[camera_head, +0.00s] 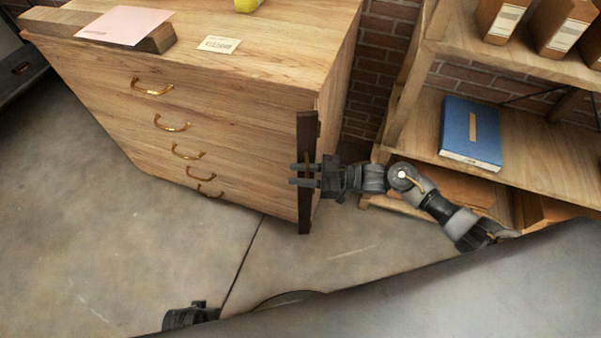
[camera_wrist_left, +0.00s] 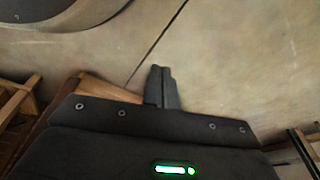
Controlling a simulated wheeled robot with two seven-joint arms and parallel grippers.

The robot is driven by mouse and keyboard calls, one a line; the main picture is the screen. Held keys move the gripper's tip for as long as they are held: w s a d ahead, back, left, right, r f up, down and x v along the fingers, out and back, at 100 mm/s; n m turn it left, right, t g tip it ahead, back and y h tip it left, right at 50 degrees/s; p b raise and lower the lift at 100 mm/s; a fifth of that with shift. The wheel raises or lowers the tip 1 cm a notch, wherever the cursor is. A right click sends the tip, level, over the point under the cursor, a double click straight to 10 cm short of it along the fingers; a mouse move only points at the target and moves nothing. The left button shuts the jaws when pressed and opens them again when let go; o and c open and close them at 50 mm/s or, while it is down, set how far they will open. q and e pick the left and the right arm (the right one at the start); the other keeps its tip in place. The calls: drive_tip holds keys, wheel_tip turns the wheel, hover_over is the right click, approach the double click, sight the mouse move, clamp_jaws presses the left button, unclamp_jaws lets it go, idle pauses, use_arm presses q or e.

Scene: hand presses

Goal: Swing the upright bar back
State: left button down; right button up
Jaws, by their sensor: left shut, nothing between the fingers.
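The upright bar (camera_head: 305,215) is a dark brown strip standing along the front right corner of the wooden drawer cabinet (camera_head: 235,160) in the head view. My right gripper (camera_head: 298,175) reaches in from the right at about the middle of the bar. Its two fingers are apart, one above the other, and extend across the bar toward the left. They hide part of it, and I cannot tell whether they touch it. My left gripper (camera_wrist_left: 162,88) is shut and empty in the left wrist view, over the floor, away from the bar.
The cabinet front has several drawers with brass handles (camera_head: 152,88). A paper card (camera_head: 218,45) and a pink sheet (camera_head: 125,25) are on its top. Wooden shelves with a blue binder (camera_head: 471,132) stand at the right. The floor (camera_head: 130,240) before the cabinet is clear.

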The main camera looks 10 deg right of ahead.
use_arm(q)
drive_tip(key=shift+r, duration=0.1)
use_arm(e)
clamp_jaws()
